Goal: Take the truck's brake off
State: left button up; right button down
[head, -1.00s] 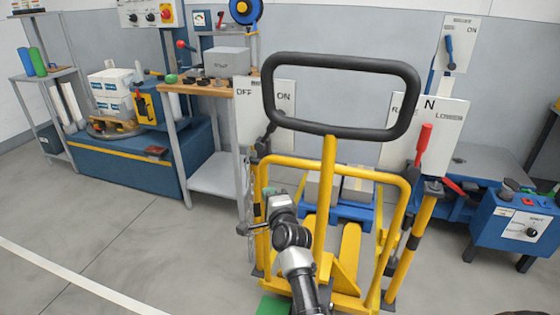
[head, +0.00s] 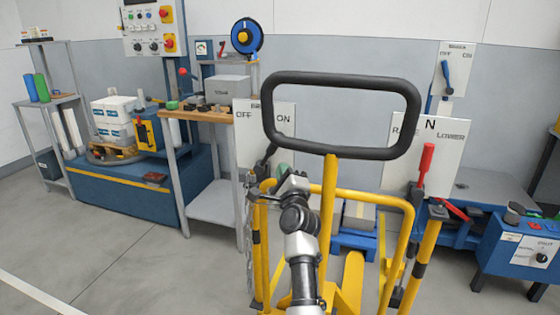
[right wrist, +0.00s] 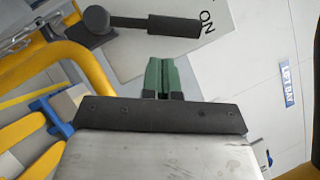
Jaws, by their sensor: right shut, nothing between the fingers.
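The pallet truck is yellow, with a black loop handle (head: 345,79) in the middle of the head view. At its left post is a white plate (head: 279,117) marked OFF on the left and ON on the right. A black brake lever (head: 265,160) sits in front of the plate's lower part and leans toward ON. In the right wrist view the lever's grip (right wrist: 158,27) points toward the ON lettering. My right gripper (right wrist: 163,75) has green fingers, shut and empty. In that view their tips are just short of the lever, with a small gap. My left gripper is out of view.
A second plate (head: 440,165) with a red lever (head: 426,160), marked N and LOWER, stands at the truck's right post. The yellow frame is close around my right arm. A workbench (head: 200,116) stands at the left. Open floor (head: 120,250) lies at the lower left.

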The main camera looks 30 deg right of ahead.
aim_at(270, 152)
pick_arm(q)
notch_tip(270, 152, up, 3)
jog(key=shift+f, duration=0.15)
pick_arm(e)
jog(key=x, duration=0.5)
jog(key=shift+w, duration=0.1)
